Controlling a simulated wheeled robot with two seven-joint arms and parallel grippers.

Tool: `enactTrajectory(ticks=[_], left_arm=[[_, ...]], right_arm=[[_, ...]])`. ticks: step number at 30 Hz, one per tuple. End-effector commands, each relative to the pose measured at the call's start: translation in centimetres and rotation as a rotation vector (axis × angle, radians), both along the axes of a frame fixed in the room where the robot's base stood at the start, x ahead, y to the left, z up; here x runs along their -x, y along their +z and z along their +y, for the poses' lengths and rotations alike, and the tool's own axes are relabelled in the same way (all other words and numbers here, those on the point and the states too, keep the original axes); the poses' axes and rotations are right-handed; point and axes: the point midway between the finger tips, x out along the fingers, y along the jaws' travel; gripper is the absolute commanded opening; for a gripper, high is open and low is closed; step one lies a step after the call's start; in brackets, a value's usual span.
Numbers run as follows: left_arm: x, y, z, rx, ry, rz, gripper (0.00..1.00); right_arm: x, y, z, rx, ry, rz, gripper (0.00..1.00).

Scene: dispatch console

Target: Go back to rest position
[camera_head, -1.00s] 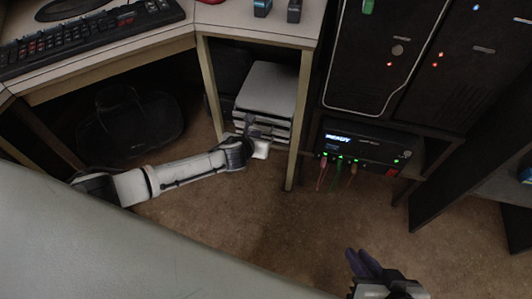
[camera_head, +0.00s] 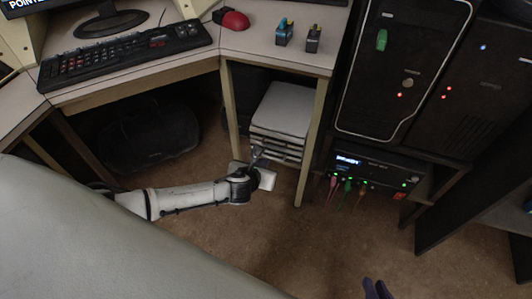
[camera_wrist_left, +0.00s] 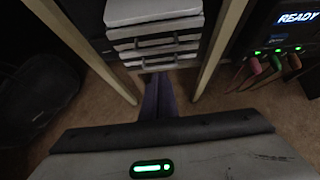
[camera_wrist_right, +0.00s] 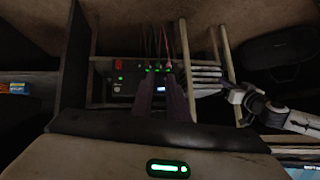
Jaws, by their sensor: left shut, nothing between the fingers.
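My left gripper (camera_head: 258,156) is at the front of the stack of drawers under the desk. In the left wrist view its dark fingers (camera_wrist_left: 159,80) are together and empty, pointing toward the drawer stack (camera_wrist_left: 155,45). Whether the tips touch the drawers, I cannot tell. My right gripper (camera_head: 377,286) shows only its fingertips at the bottom edge of the head view. In the right wrist view its purple fingers (camera_wrist_right: 162,92) stand apart, with nothing visible between them.
A box reading READY (camera_head: 375,168) with coloured cables sits on a shelf right of the drawers, below dark computer towers (camera_head: 402,60). The carpet (camera_head: 300,240) in front is clear.

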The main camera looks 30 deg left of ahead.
Motion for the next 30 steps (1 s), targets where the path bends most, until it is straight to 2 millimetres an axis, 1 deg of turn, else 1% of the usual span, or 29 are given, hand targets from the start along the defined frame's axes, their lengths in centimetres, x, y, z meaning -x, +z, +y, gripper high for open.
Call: enactTrajectory(ticks=[1, 6, 9, 13, 19, 22, 23, 26, 27, 29, 30], left_arm=[[1.1, 1.2, -0.1, 0.0, -0.002, 0.004, 0.0], [3.4, 2.9, -0.5, 0.0, -0.003, 0.004, 0.0], [4.2, 3.4, -0.6, 0.001, -0.002, 0.003, 0.0], [4.7, 3.7, -0.7, 0.0, -0.001, 0.003, 0.0], [4.8, 3.7, -0.7, 0.001, -0.001, 0.003, 0.0], [5.2, 3.7, -1.3, 0.042, 0.028, 0.007, 0.0], [5.6, 3.8, -1.8, 0.078, 0.055, 0.009, 0.0], [7.7, 4.6, -4.2, 0.291, 0.232, 0.029, 0.0], [8.9, 5.1, -5.2, 0.412, 0.343, 0.043, 0.0], [11.1, 6.2, -6.5, 0.615, 0.545, 0.068, 0.0], [12.7, 7.0, -7.1, 0.751, 0.701, 0.087, 0.0]], right_arm=[[0.2, 1.0, -0.2, 0.004, -0.006, -0.005, 0.15], [0.1, 1.3, -0.4, 0.023, 0.004, 0.003, 0.15], [0.2, 1.3, -0.5, 0.03, 0.008, 0.008, 0.15], [0.2, 1.2, -0.6, 0.035, 0.01, 0.01, 0.15], [0.2, 1.1, -0.5, 0.036, 0.011, 0.011, 0.15], [0.2, 1.1, -0.5, 0.036, 0.011, 0.011, 0.15], [0.2, 1.1, -0.5, 0.035, 0.011, 0.011, 0.15], [0.2, 1.1, -0.5, 0.035, 0.011, 0.011, 0.15], [0.2, 1.1, -0.5, 0.035, 0.011, 0.012, 0.15], [0.2, 1.1, -0.5, 0.035, 0.011, 0.012, 0.15], [0.2, 1.1, -0.5, 0.035, 0.011, 0.012, 0.15]])
